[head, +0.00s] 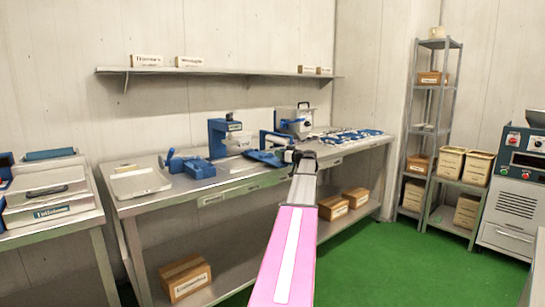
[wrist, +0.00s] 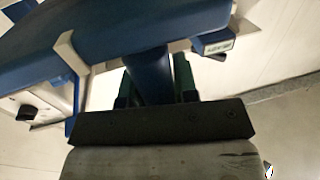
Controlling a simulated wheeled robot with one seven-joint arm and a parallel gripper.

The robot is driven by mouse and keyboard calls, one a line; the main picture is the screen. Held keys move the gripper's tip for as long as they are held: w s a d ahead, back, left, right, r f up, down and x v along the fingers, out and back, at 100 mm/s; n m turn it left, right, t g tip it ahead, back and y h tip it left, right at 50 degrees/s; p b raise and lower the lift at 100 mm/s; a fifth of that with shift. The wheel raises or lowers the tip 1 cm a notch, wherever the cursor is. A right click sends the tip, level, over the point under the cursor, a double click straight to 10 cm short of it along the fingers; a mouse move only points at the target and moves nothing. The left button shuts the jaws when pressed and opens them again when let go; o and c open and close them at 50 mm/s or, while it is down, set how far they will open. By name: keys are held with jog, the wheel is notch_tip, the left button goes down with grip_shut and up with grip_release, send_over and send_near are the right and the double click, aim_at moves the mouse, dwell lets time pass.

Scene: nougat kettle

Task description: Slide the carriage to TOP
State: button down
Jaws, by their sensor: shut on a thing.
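My gripper (head: 296,156) reaches over the front part of the long metal bench, beside a machine with blue parts (head: 266,157). In the wrist view, the two dark green fingers of my gripper (wrist: 155,82) stand on either side of a blue bar (wrist: 148,68) and are shut on it. The bar joins a larger blue body (wrist: 110,25), which has pale edges. I cannot tell for sure which part is the carriage. A small label (wrist: 218,47) on a blue block is too small to read. The fingertips are partly hidden by the blue part.
A blue machine (head: 220,137), blue blocks (head: 193,166) and a tray (head: 140,183) are to the left. Small blue parts (head: 350,135) lie to the right. A wall shelf (head: 220,72) runs above. Green floor is open at right.

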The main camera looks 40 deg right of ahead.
jog(key=shift+d, duration=0.6)
jog(key=c, duration=0.9)
grip_release()
jog(key=shift+s, duration=0.1)
jog(key=v, duration=1)
jog(key=shift+s, duration=0.3)
